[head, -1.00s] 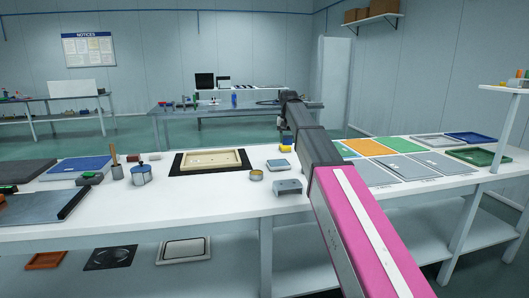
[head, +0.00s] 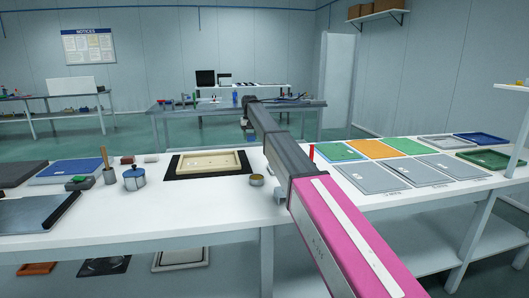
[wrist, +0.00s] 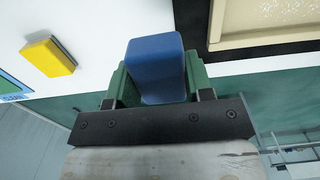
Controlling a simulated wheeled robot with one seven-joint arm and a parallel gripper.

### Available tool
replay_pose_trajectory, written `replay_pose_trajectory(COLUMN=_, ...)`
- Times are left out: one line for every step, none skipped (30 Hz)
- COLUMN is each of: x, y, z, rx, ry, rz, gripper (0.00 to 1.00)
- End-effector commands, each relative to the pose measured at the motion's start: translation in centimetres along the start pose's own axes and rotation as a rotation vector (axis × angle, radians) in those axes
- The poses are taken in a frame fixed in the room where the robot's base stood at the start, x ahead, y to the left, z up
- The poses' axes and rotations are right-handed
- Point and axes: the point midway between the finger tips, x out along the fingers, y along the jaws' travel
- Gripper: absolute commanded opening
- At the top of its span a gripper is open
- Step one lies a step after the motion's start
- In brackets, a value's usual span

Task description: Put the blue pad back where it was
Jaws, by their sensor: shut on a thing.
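My gripper (wrist: 155,80) is shut on the blue pad (wrist: 155,62) in the wrist view, with a green finger on each side of it. The pad is in the air above the white table. In the head view my arm's far end hangs over the table's back, just right of the pale frame (head: 212,162) on its black mat (head: 180,171). The fingers and pad cannot be made out there. The frame's corner also shows at upper right in the wrist view (wrist: 235,37). The pad's earlier place cannot be told from these frames.
A yellow block (wrist: 48,57) lies left of the pad in the wrist view. A blue pot (head: 134,180) and a small round tin (head: 257,180) stand on the table. Coloured and grey panels (head: 378,149) lie right of my arm. My arm hides part of the table.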

Motion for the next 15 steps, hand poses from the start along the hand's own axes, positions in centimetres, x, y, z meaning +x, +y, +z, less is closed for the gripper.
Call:
replay_pose_trajectory(x=0.7, y=1.1, z=-0.3, rx=0.001, ry=-0.001, rz=0.0, gripper=0.25)
replay_pose_trajectory(x=1.1, y=1.6, z=-0.5, rx=0.002, ry=0.0, rz=0.0, gripper=0.25)
replay_pose_trajectory(x=1.6, y=2.4, z=-0.7, rx=0.002, ry=-0.001, rz=0.0, gripper=0.25)
replay_pose_trajectory(x=1.9, y=3.0, z=-0.8, rx=0.003, ry=-0.001, rz=0.0, gripper=0.25)
replay_pose_trajectory(x=2.3, y=3.6, z=-0.9, rx=0.002, ry=-0.001, rz=0.0, gripper=0.25)
replay_pose_trajectory(x=2.7, y=4.4, z=-1.1, rx=0.002, ry=-0.001, rz=0.0, gripper=0.25)
replay_pose_trajectory(x=3.0, y=4.9, z=-1.3, rx=0.001, ry=-0.001, rz=0.0, gripper=0.25)
replay_pose_trajectory(x=3.3, y=5.4, z=-1.4, rx=0.002, ry=-0.001, rz=0.0, gripper=0.25)
replay_pose_trajectory(x=3.7, y=6.0, z=-1.6, rx=0.002, ry=0.0, rz=0.0, gripper=0.25)
replay_pose_trajectory(x=4.0, y=6.5, z=-1.7, rx=0.002, ry=0.0, rz=0.0, gripper=0.25)
replay_pose_trajectory(x=4.2, y=6.8, z=-1.8, rx=0.002, ry=0.0, rz=0.0, gripper=0.25)
replay_pose_trajectory(x=4.5, y=7.2, z=-1.9, rx=0.001, ry=0.0, rz=0.0, gripper=0.25)
replay_pose_trajectory(x=4.7, y=7.5, z=-1.9, rx=0.0, ry=0.0, rz=0.0, gripper=0.25)
replay_pose_trajectory(x=4.8, y=7.6, z=-2.0, rx=0.0, ry=0.0, rz=0.0, gripper=0.25)
replay_pose_trajectory(x=4.9, y=7.8, z=-2.0, rx=0.0, ry=0.0, rz=0.0, gripper=0.25)
